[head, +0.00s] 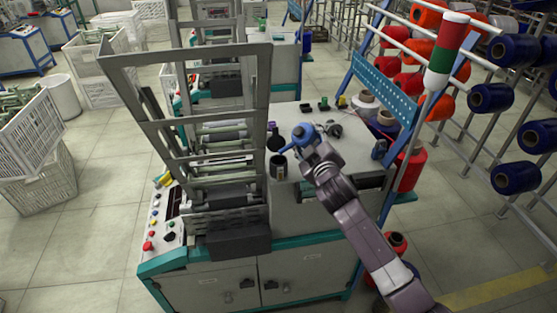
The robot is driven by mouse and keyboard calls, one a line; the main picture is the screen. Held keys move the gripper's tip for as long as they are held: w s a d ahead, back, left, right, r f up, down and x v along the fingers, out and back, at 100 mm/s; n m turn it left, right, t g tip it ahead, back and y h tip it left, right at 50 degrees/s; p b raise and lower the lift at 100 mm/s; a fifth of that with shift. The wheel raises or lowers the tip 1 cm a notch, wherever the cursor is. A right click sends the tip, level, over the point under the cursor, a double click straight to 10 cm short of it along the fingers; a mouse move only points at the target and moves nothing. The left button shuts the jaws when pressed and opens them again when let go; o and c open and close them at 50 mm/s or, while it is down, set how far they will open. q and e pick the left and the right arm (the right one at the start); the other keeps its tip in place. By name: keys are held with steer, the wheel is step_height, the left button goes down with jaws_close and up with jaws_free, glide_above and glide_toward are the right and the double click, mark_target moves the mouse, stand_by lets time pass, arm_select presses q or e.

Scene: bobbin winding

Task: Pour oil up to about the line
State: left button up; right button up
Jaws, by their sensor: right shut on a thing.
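My right gripper (311,145) is shut on a blue oil can (303,132) above the machine's worktop. The can looks tilted to the left, with its dark spout end reaching down toward a small dark cup (278,170). The cup stands upright on the worktop, just left of and below the gripper. The spout end looks close over the cup's rim; I cannot tell whether they touch. No oil stream, level or line can be made out at this size. My left gripper is not in view.
The winding machine's grey frame (262,75) rises just left of the cup. Small dark parts (323,104) lie behind the can. A blue perforated rack (385,88) and a red-white-green signal light (446,50) stand right. A button panel (165,215) is at the left.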

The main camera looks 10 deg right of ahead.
stand_by(0.8)
steer(key=shift+p, duration=0.5)
steer(key=shift+f+m+g+p, duration=0.35)
steer(key=shift+m+p, duration=0.25)
steer(key=shift+p, duration=0.2)
steer(key=shift+f+m+y+p, duration=0.3)
steer(key=shift+f+m+p, duration=0.1)
steer(key=shift+p, duration=0.05)
steer(key=shift+f+g, duration=0.25)
